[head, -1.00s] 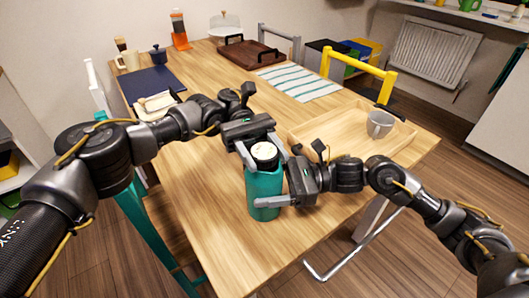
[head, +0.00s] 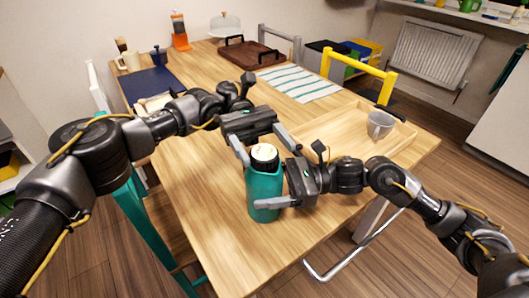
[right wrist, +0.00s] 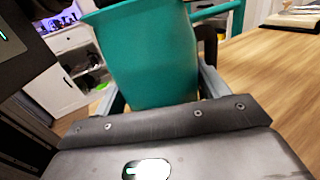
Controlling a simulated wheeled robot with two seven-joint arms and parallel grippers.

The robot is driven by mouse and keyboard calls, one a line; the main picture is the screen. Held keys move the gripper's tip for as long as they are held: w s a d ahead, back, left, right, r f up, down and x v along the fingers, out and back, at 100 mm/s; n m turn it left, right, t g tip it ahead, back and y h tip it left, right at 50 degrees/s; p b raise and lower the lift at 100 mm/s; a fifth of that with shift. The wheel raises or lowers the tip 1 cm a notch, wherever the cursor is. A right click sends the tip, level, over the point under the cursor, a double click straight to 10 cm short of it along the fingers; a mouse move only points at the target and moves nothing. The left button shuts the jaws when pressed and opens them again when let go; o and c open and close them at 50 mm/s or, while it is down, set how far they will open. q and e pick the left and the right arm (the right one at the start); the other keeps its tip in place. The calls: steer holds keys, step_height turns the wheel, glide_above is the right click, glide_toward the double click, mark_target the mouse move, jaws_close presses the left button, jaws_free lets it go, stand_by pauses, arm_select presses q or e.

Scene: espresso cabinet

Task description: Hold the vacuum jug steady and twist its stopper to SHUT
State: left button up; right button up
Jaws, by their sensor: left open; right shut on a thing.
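The teal vacuum jug (head: 264,186) stands upright near the front of the wooden table, and its body fills the upper part of the right wrist view (right wrist: 150,55). Its stopper (head: 264,152) has a cream top and a dark side. Marks on the top are too small to read. My right gripper (head: 268,184) is shut on the jug's body from the right, with one finger across the front. My left gripper (head: 263,144) is open just above the stopper, its fingers to either side and apart from it.
A wooden tray (head: 335,157) with a grey mug (head: 380,124) lies right of the jug. A striped cloth (head: 299,82), a brown tray (head: 252,56) and a dark blue mat (head: 153,82) lie farther back. The table front is clear.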

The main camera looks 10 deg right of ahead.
mark_target(262, 151)
arm_select(q)
step_height(262, 151, up, 8)
steer(key=shift+f, duration=0.1)
stand_by(0.4)
steer(key=n+h, duration=0.1)
steer(key=h, duration=0.1)
steer(key=f+n+h, duration=0.1)
steer(key=h, duration=0.1)
steer(key=shift+d, duration=0.1)
steer(key=n+t+h, duration=0.1)
steer(key=f+n+h, duration=0.1)
steer(key=h, duration=0.1)
steer(key=n+t+h, duration=0.1)
steer(key=h, duration=0.1)
steer(key=shift+w+a+f+n+t, duration=0.15)
steer(key=shift+a+f+n+t, duration=0.05)
steer(key=shift+a+n+t, duration=0.1)
steer(key=s+a+f+n+t+h, duration=0.15)
steer(key=a+f+n+t, duration=0.35)
steer(key=t, duration=0.5)
steer(key=s+a+f+n+t+h, duration=0.1)
steer(key=a+f+n+t+h, duration=0.2)
steer(key=a+n+t, duration=0.45)
steer(key=shift+t, duration=0.75)
steer(key=x, duration=1.3)
steer(key=shift+s+d+r, duration=0.1)
steer(key=shift+s+r, duration=0.2)
steer(key=shift+r, duration=0.05)
